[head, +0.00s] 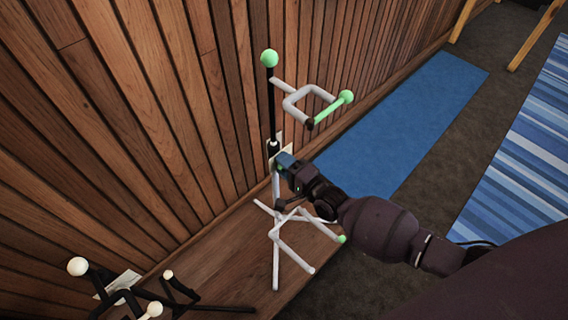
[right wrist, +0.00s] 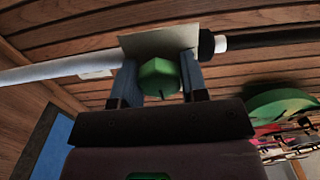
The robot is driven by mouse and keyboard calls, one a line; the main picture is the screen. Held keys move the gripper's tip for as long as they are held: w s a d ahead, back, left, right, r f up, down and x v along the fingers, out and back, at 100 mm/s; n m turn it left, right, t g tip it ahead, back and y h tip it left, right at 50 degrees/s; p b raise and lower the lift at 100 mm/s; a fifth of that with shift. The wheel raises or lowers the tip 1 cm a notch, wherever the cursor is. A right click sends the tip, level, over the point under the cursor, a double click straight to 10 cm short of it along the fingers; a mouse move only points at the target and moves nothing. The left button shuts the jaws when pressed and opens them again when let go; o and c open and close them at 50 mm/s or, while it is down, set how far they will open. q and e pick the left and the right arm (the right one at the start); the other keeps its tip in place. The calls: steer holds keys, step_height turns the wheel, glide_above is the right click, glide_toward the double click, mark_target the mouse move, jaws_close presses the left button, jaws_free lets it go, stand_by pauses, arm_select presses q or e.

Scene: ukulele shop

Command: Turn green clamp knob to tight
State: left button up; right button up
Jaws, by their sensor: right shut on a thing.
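A white and black stand (head: 275,185) with green tips stands upright against the wooden wall, on a wooden ledge. Its green clamp knob (right wrist: 159,77) sits on the stand's pole, between the two fingers of my right gripper (right wrist: 159,85) in the right wrist view. The fingers are shut on the knob from both sides. In the head view my right gripper (head: 284,163) reaches the pole from the right and mostly hides the knob. A pale tag or plate (right wrist: 160,40) is behind the knob. My left gripper is not in view.
A black stand with white tips (head: 120,292) is at the lower left on the wooden ledge (head: 215,270). A white forked cradle (head: 300,100) juts out above my gripper, and lower white legs (head: 290,235) spread below it. A blue mat (head: 415,120) lies on the floor at right.

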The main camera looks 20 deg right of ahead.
steer(key=shift+m, duration=1)
arm_select(q)
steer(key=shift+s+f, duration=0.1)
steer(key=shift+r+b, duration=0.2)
steer(key=shift+b, duration=0.1)
arm_select(e)
steer(key=o, duration=0.9)
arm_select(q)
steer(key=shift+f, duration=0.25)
